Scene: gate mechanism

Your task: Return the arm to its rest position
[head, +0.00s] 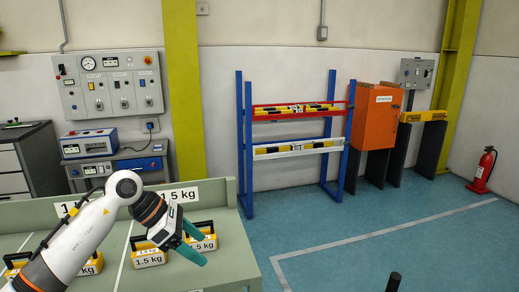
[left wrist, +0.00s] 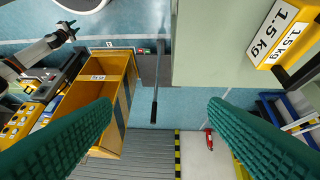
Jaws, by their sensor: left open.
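My left arm comes in from the left in the head view, reaching over the pale green table (head: 233,262). Its left gripper (head: 200,243) has two green fingers spread apart, with nothing between them. It hangs above and beside the yellow 1.5 kg weights, near the front right weight (head: 149,258). In the left wrist view the two green fingers of the left gripper (left wrist: 160,118) stand wide apart over floor. A grey arm with a small dark end (left wrist: 64,32) shows at the upper left there, probably my right one; its finger state is too small to tell.
A blue rack (head: 243,140) holds a red and a white bar at the wall. An orange cabinet (head: 377,120) and a red extinguisher (head: 482,170) stand right. An orange open box (left wrist: 110,75) shows in the left wrist view. The blue floor (head: 330,225) right of the table is largely clear.

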